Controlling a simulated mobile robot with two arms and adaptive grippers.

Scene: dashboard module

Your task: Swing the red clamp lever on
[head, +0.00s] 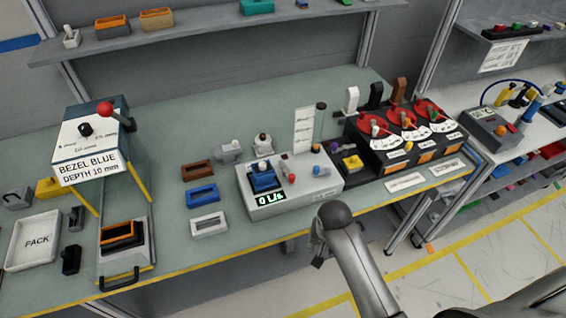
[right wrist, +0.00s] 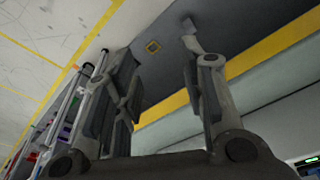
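A red ball (head: 104,108) on a dark lever stands at the top of the blue-and-white press-like station (head: 88,130) at the left of the bench in the head view. Below it, an orange frame (head: 120,235) sits in a fixture with a black handle. My right arm reaches in from the lower right in the head view, in front of the bench and far from the red lever. My right gripper (right wrist: 163,85) is open and empty in the right wrist view, beside the bench's yellow-striped edge. My left gripper is in neither view.
A grey tester (head: 290,190) reading "0 L/s" holds a blue part and stands mid-bench. Black boxes with red dials (head: 405,125) stand to its right. A white PACK tray (head: 33,242) lies at far left. Loose bezels (head: 202,195) lie between station and tester.

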